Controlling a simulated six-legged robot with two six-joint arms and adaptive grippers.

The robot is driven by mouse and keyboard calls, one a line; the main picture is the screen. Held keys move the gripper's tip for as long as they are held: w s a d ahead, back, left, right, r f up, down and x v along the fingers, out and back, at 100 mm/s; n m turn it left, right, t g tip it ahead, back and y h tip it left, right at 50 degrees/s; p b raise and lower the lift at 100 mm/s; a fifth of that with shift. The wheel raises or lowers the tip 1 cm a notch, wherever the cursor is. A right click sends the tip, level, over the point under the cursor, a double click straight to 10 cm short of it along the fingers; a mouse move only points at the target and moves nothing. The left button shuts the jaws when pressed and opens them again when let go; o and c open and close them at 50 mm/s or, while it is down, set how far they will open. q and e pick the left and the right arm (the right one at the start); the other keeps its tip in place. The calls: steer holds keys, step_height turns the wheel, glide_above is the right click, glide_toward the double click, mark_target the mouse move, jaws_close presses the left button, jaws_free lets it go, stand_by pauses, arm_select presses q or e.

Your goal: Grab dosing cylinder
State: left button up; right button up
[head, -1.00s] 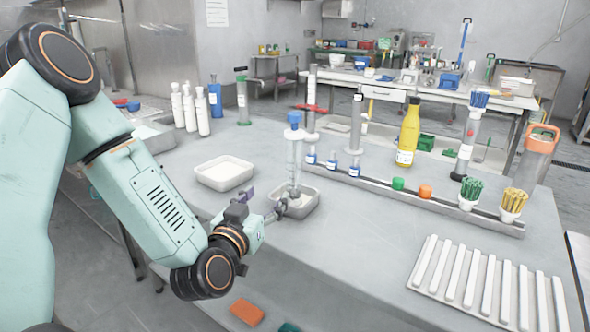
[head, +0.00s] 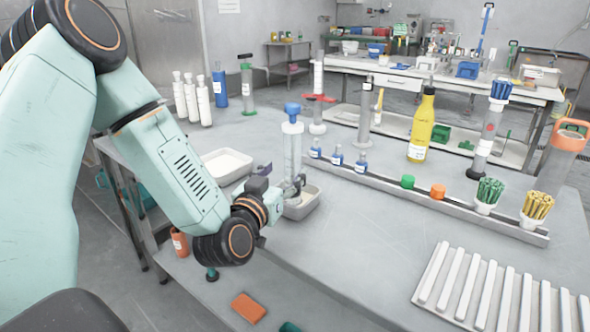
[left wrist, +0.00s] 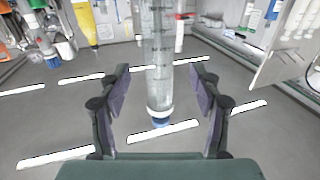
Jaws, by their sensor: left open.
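The dosing cylinder (head: 292,148) is a tall clear tube with a blue cap. It stands upright at a small grey tray (head: 304,209) near the table's left edge. My left gripper (head: 288,187) is low beside the tube, its fingers partly overlapping the tube's lower part. In the left wrist view, the clear graduated cylinder (left wrist: 158,50) lies between the open fingers of the left gripper (left wrist: 160,76), with a gap on both sides. A white ring and blue end show at the bottom there. My right gripper is not in view.
A white tray (head: 226,166) stands left of the cylinder. A rail (head: 400,195) with small blue-capped bottles and coloured caps runs to the right. A yellow bottle (head: 421,128) stands behind the rail. A ribbed white rack (head: 478,283) lies front right. The table's middle is clear.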

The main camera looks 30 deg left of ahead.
mark_target(289, 167)
arm_select(q)
steer(key=b+x, duration=0.1)
steer(key=x, duration=0.3)
steer(key=shift+w+f, duration=0.1)
steer(key=shift+w, duration=0.3)
steer(key=shift+w+d+b, duration=0.15)
steer(key=shift+w+b, duration=0.05)
steer(key=shift+b, duration=0.1)
steer(key=shift+w+a, duration=0.2)
steer(key=shift+a, duration=0.1)
steer(key=shift+d, duration=0.2)
steer(key=c, duration=0.6)
steer(key=shift+a, duration=0.15)
steer(key=shift+c, duration=1.3)
jaws_close()
